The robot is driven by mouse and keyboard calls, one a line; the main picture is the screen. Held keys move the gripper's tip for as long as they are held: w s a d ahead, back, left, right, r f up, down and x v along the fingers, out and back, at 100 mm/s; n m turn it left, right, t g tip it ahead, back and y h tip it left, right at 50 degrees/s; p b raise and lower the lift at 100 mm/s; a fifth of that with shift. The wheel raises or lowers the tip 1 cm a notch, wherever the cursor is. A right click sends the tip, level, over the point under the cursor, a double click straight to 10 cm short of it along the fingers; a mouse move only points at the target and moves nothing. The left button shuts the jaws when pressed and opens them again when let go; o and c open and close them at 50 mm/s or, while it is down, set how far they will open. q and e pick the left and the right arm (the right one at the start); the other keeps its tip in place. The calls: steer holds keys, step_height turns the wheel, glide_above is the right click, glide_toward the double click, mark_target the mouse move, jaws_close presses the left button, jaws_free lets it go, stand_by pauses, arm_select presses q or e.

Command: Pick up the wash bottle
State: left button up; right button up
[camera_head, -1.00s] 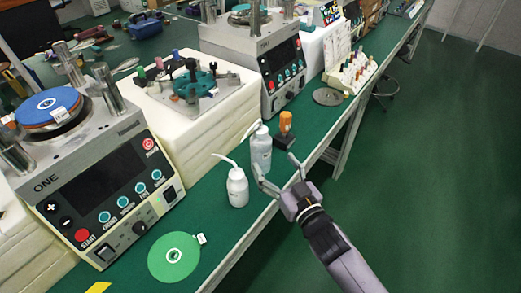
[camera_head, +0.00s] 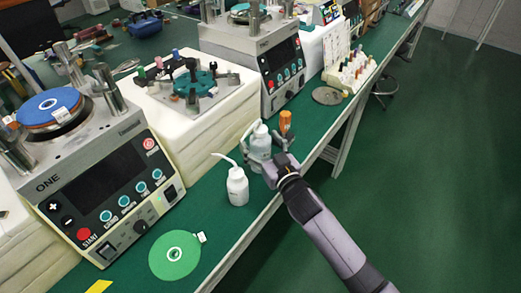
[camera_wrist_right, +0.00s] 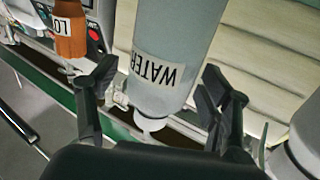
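Two white wash bottles stand upright on the green bench. The farther wash bottle (camera_head: 261,142) has a bent spout and, in the right wrist view, a label reading WATER (camera_wrist_right: 156,70). My right gripper (camera_head: 268,160) is open, with one finger on each side of this bottle. In the wrist view the gripper (camera_wrist_right: 160,92) shows a gap at the fingers, and the bottle stands between them. The nearer wash bottle (camera_head: 237,187) stands to the left, outside the gripper; part of it shows at the wrist view's lower right (camera_wrist_right: 301,145). My left gripper is not in view.
An orange bottle (camera_head: 285,122) stands close behind the gripper, on the right. A green disc (camera_head: 174,262) lies on the bench (camera_head: 215,228) in front. The machine marked ONE (camera_head: 95,180) is at left.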

steer(key=c, duration=1.5)
